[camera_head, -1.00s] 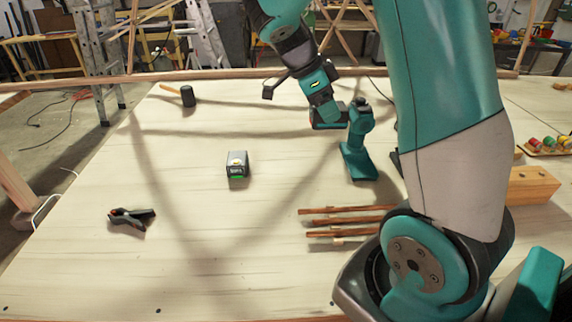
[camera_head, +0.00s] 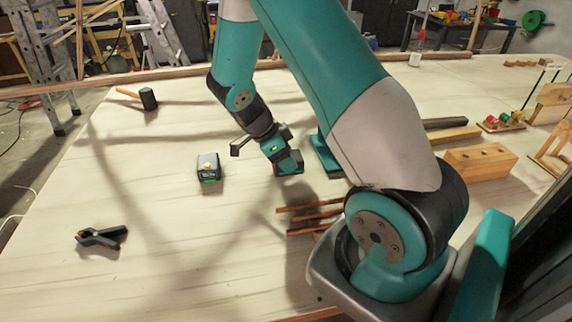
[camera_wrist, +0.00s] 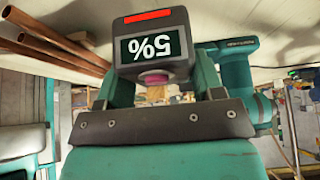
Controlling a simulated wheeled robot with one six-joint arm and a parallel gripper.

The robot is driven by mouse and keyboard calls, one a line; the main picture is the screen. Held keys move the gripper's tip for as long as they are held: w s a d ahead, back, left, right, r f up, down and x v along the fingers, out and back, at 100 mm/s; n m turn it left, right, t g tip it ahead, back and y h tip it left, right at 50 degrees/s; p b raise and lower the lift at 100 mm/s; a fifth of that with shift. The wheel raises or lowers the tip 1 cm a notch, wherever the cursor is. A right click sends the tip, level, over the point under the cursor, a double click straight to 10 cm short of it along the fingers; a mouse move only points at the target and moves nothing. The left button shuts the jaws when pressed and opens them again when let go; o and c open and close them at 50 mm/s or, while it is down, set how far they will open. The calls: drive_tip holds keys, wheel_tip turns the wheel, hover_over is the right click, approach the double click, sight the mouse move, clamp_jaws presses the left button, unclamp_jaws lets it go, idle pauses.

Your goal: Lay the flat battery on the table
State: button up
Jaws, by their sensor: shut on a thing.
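The flat battery (camera_wrist: 172,22), a dark block with a red strip and a display reading 5%, is between the jaws of my gripper (camera_wrist: 162,72) in the wrist view. It appears upside down there. In the head view my gripper (camera_head: 286,160) is low over the middle of the table (camera_head: 170,250), left of the drill. I cannot tell whether the battery touches the table. Another battery (camera_head: 208,167), with a green strip, stands on the table left of my gripper.
The teal drill (camera_head: 324,156) stands just right of my gripper, partly hidden by my arm; it also shows in the wrist view (camera_wrist: 238,68). A clamp (camera_head: 100,237) and a mallet (camera_head: 147,98) lie left.

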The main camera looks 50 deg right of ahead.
drive_tip(key=shift+f, duration=1.85)
drive_tip(key=o, duration=1.1)
drive_tip(key=shift+f, duration=0.1)
drive_tip(key=shift+o, duration=0.2)
